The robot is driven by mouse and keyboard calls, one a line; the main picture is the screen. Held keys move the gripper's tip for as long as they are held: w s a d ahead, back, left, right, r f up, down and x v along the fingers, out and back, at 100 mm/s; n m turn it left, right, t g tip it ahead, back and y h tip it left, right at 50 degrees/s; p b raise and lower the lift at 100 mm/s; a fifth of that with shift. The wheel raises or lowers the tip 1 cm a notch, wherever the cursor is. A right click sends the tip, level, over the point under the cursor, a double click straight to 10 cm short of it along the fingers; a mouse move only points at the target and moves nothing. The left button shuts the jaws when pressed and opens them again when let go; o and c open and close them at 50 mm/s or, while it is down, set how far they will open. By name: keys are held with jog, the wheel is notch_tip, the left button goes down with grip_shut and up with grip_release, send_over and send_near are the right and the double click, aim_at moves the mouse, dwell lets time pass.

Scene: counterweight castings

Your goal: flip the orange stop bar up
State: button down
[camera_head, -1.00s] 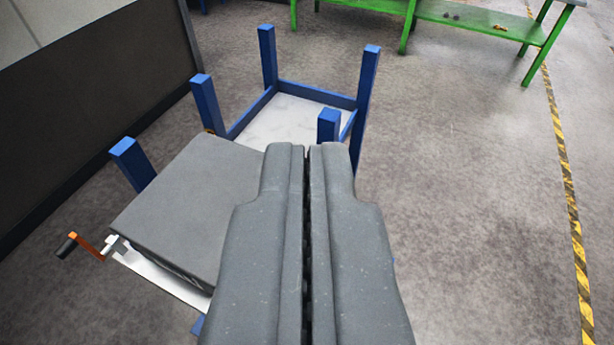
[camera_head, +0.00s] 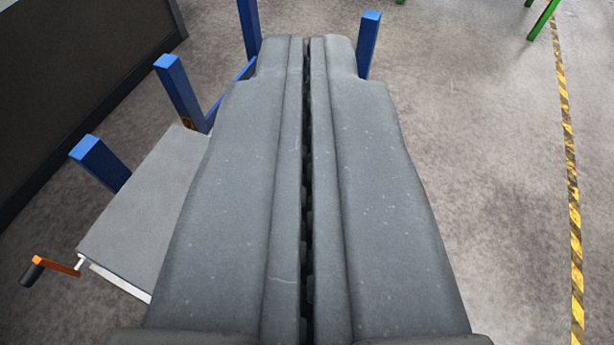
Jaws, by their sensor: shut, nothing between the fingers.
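The orange stop bar (camera_head: 56,265) shows at the lower left, at the near left corner of a grey slab. It is a short orange bar with a black grip (camera_head: 32,271) on its outer end. It points out to the left, away from the slab. My gripper (camera_head: 307,42) fills the middle of the view, its two long grey fingers shut with only a thin dark seam between them. The fingertips are well to the right of and beyond the bar, not touching it. My gripper hides much of the slab and the blue stand.
The flat grey slab (camera_head: 150,205) lies beside blue posts (camera_head: 178,92), with a white strip (camera_head: 118,281) along its near edge. A dark panel (camera_head: 80,75) stands at the left. Open floor lies to the right, with a yellow-black floor line (camera_head: 571,180).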

jog(key=shift+d, duration=0.15)
jog(key=shift+w+f, duration=0.1)
jog(key=shift+w, duration=0.05)
jog(key=w+f+m+g+y+p, duration=0.1)
jog(key=w+f+m+g+y, duration=0.3)
jog(key=w+f, duration=0.7)
jog(key=w+f+m+g+y+p, duration=0.15)
jog(key=w+f+m+g, duration=0.4)
jog(key=f, duration=1.05)
jog(key=w+d+f+m+y, duration=0.2)
jog(key=d+f+m, duration=0.1)
jog(key=f, duration=0.4)
jog(key=w+d+f+m+y, duration=0.2)
jog(key=f+m, duration=0.3)
jog(key=f, duration=0.3)
jog(key=w+d+f+m+y+p, duration=0.1)
jog(key=w+d+f+m+y, duration=0.2)
jog(key=f, duration=0.5)
jog(key=shift+d+f+m, duration=0.2)
jog(key=shift+d+m, duration=0.25)
jog(key=shift+m, duration=0.6)
jog(key=shift+w+y, duration=0.1)
jog(key=shift+y, duration=0.15)
jog(key=x, duration=1)
jog(key=shift+f+p, duration=0.1)
jog(key=shift+p, duration=0.25)
